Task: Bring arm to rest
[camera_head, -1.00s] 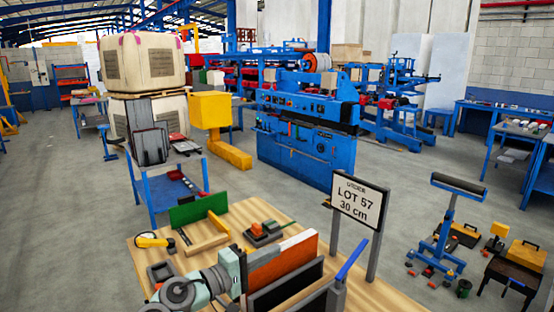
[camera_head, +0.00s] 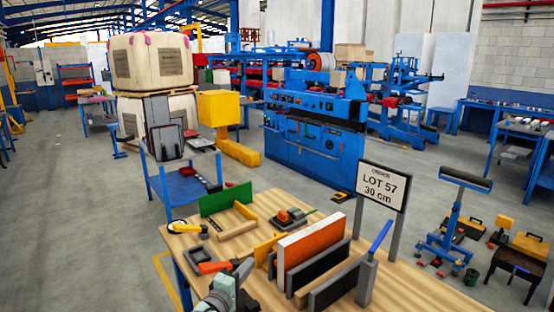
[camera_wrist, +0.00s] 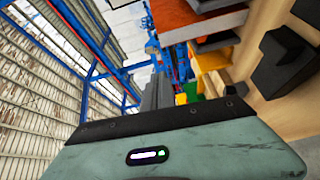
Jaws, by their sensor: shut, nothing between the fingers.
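My gripper (camera_head: 243,272) shows at the bottom of the head view, at the near edge of the wooden table (camera_head: 330,262). Its grey-green body is partly cut off by the frame's lower edge. In the wrist view the grey fingers (camera_wrist: 160,92) stand together beyond the dark edge of the gripper body, with nothing held. The gripper is apart from the upright orange panel (camera_head: 312,245), which stands among dark and wooden boards on the table. Most of my arm is out of view.
A sign reading LOT 57, 30 cm (camera_head: 383,186) stands at the table's right. A green board (camera_head: 225,199), a yellow tape measure (camera_head: 185,227) and a dark tray (camera_head: 196,254) are on the table. A blue machine (camera_head: 312,135) stands behind. Bare floor lies left of the table.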

